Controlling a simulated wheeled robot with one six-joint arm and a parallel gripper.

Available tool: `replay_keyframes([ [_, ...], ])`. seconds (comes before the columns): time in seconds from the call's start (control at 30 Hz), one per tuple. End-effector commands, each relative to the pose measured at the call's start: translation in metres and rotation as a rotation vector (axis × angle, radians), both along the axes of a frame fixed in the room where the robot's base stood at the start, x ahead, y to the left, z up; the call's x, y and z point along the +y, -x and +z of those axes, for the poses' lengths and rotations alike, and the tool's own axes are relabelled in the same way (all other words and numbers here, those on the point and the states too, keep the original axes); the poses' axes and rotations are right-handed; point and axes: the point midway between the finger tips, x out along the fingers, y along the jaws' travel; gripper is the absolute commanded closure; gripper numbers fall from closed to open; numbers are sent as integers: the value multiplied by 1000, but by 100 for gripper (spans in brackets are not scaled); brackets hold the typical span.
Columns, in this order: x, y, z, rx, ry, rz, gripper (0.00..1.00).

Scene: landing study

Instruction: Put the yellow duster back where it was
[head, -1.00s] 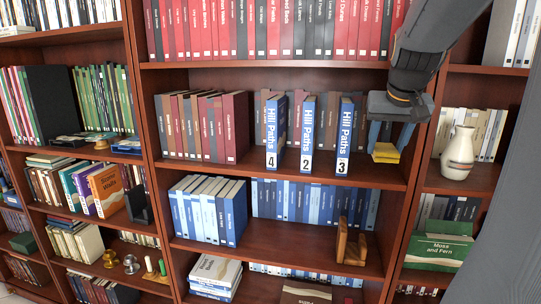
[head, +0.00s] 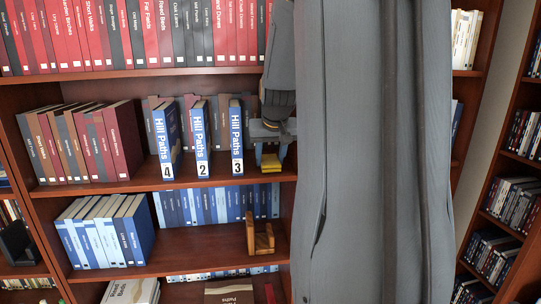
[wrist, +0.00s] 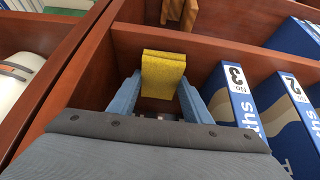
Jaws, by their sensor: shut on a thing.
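The yellow duster (head: 270,163) is a small folded yellow block. My gripper (head: 270,150) is shut on it at the right end of the middle shelf (head: 225,183), just right of the Hill Paths book numbered 3 (head: 236,140). In the wrist view the duster (wrist: 163,73) sits between the two blue fingers of my gripper (wrist: 158,95), with the shelf's side wall to the left. The duster is low, near the shelf board; I cannot tell whether it touches it. My arm hides the area right of it.
Hill Paths books 4 (head: 166,140) and 2 (head: 201,140) stand upright left of book 3. A wooden bookend (head: 260,238) stands on the shelf below. A white vase (wrist: 20,80) is beyond the side wall in the wrist view.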

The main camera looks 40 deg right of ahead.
Motion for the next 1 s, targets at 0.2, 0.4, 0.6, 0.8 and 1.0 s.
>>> replay_keyframes([
  [0.2,0,0,-1,0,0,0,81],
  [0.4,0,0,-4,0,0,0,52],
  [0.6,0,0,-4,0,0,0,37],
  [0.8,0,0,-2,0,0,0,37],
  [1.0,3,5,13,-3,2,0,37],
])
